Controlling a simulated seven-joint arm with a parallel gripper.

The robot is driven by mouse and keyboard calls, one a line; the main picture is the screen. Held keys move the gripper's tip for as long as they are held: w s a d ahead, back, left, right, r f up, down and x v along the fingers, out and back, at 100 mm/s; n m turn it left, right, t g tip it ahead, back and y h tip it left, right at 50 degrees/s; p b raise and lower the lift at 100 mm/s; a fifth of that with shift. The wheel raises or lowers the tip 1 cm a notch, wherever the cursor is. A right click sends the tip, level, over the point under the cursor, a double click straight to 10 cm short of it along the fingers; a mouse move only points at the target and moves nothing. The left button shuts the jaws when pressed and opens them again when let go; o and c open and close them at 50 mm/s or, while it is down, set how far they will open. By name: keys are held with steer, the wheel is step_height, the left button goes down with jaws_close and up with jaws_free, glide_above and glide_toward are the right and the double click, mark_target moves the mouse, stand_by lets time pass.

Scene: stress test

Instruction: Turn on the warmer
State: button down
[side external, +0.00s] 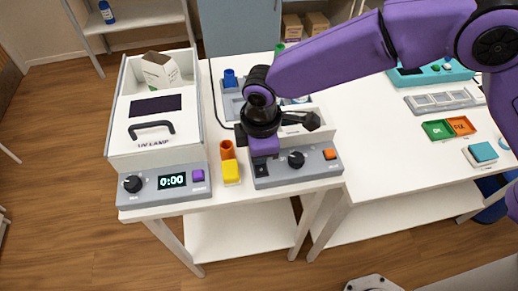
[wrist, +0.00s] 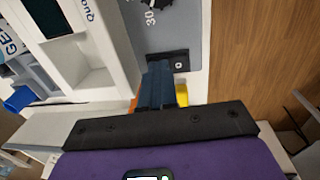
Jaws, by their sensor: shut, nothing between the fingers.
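The warmer, which I take to be the grey-fronted unit (side external: 285,180), stands at the front right of the left table. Its sloped panel has a black knob (side external: 296,159) and an orange button (side external: 329,154). A black rocker switch (wrist: 181,60) with a white mark shows in the wrist view, below a dial with the number 30. My gripper (wrist: 161,84) is shut and empty. Its fingertips are right at the switch's near edge; I cannot tell whether they touch it. In the side view my gripper (side external: 262,160) is over the panel's left end.
A UV lamp box (side external: 152,143) with a knob, 0:00 display and purple button stands to the left. An orange cup (side external: 227,150) and a yellow block (side external: 231,172) sit between the units. A blue cup (side external: 230,78) is behind. Green and orange tiles (side external: 449,128) lie on the right table.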

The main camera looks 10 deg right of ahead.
mark_target(261, 169)
steer(key=shift+s, duration=0.65)
steer(key=shift+r, duration=0.1)
step_height(261, 169, up, 14)
steer(key=s, duration=0.2)
stand_by(0.4)
steer(key=shift+w+t, duration=0.3)
steer(key=shift+w, duration=0.45)
steer(key=f, duration=0.4)
steer(key=w+f, duration=0.1)
steer(key=f, duration=0.4)
steer(key=w+f, duration=0.1)
steer(key=f, duration=0.4)
